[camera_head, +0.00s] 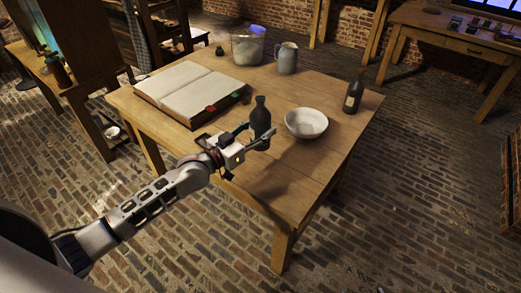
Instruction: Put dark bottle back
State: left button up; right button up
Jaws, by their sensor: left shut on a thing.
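A dark bottle (261,117) with a narrow neck is upright in my left gripper (258,139), whose fingers are closed around its lower part. The bottle is over the near side of the wooden table (310,168), left of a white bowl (306,123). I cannot tell whether its base touches the tabletop. A second dark bottle (353,92) with a pale label stands upright near the table's right edge. My right gripper does not show.
An open book (190,88) lies on the left of the table, with small red and green things by its near corner. A grey jug (287,58) and a glass container (247,49) stand at the back. The table's near right part is clear.

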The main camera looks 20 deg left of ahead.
aim_at(260, 147)
pick_arm(q)
notch_tip(260, 147, down, 8)
jog(key=shift+f+b, duration=0.1)
jog(key=shift+b, duration=1)
jog(key=shift+f, duration=0.1)
jog(key=o, duration=1.4)
